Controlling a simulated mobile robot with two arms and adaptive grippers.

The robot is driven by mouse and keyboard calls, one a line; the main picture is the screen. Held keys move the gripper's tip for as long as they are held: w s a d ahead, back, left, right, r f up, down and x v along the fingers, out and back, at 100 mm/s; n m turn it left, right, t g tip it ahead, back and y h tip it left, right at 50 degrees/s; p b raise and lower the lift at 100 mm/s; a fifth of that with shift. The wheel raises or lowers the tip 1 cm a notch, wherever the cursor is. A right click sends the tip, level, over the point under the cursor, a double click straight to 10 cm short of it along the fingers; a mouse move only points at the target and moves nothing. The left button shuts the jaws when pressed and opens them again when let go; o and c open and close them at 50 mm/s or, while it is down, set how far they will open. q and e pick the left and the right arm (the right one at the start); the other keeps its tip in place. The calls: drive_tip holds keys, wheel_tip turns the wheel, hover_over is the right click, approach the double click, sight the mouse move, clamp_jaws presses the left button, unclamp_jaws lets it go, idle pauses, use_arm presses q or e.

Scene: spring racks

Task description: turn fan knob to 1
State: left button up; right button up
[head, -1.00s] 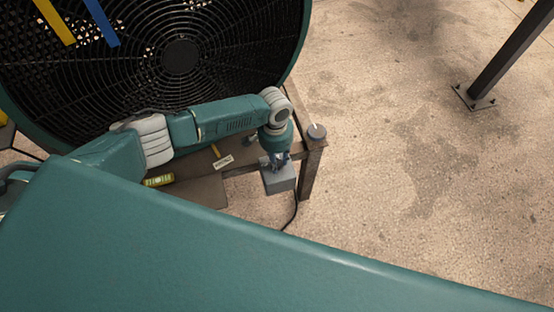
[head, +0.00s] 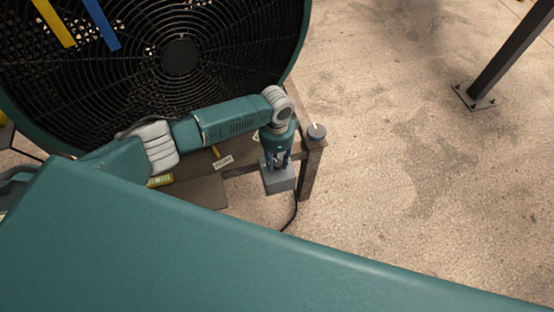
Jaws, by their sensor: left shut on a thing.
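The large round fan (head: 180,57) with a black wire grille fills the upper left of the head view. A grey box (head: 279,181) sits below it at the bench's right end, with a dark cable by it. My left gripper (head: 277,164) points down onto the top of this box. Its fingers are shut on the fan knob there, which the fingers hide. The knob's pointer and marks cannot be seen. My right gripper is out of view.
A round grey piece with a white mark (head: 317,131) stands on the bench corner, right of my wrist. A small white label (head: 223,162) and a yellow-green level (head: 160,180) lie on the bench. Bare floor lies to the right; a dark post (head: 513,55) stands far right.

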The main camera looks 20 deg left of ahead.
sight(276, 161)
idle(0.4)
use_arm(q)
drive_tip(key=o, duration=1.1)
drive_tip(key=shift+o, duration=0.2)
wheel_tip(276, 161, up, 12)
drive_tip(key=shift+w+a, duration=0.15)
